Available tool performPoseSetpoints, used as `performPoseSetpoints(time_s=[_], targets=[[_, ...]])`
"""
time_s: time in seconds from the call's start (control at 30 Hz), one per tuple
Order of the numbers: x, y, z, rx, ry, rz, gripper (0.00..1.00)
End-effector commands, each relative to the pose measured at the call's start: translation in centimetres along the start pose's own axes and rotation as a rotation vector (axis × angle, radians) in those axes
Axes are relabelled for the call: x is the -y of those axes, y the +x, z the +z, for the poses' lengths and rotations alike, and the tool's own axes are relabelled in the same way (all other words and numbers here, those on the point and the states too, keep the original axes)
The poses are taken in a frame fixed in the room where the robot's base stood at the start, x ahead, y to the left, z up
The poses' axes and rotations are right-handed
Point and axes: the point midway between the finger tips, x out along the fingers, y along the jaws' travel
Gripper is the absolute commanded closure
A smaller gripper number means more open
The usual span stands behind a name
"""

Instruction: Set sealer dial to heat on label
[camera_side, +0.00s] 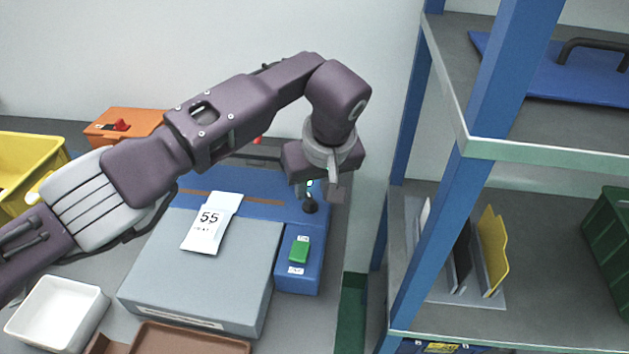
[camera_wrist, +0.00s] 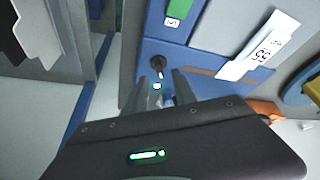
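The sealer has a blue body (camera_side: 262,192) with a grey top plate (camera_side: 205,270). A white label (camera_side: 208,222) reading 55 lies across the plate and blue edge; it also shows in the wrist view (camera_wrist: 262,47). The black dial (camera_side: 310,206) is on the sealer's right part, with a small lit indicator behind it; the dial also shows in the wrist view (camera_wrist: 157,64). Its setting is too small to read. My gripper (camera_side: 320,192) hangs just above and behind the dial; in the wrist view its fingers (camera_wrist: 166,80) are apart with nothing between them.
A green button (camera_side: 299,250) sits in front of the dial. A blue-post shelf (camera_side: 440,220) stands close on the right. A white tray (camera_side: 58,312), a yellow bin (camera_side: 28,165) and an orange box (camera_side: 122,125) with a red knob are at the left.

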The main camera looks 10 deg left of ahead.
Motion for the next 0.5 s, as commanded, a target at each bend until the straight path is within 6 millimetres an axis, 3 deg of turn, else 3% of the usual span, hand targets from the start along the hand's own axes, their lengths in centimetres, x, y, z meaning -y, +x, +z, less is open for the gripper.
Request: performPoseSetpoints(time_s=[0.2,0.5], targets=[[0.1,-2.0,0.0,-0.002,0.001,-0.007,0.67],[0.0,-3.0,0.1,0.0,0.002,0.001,0.67]])
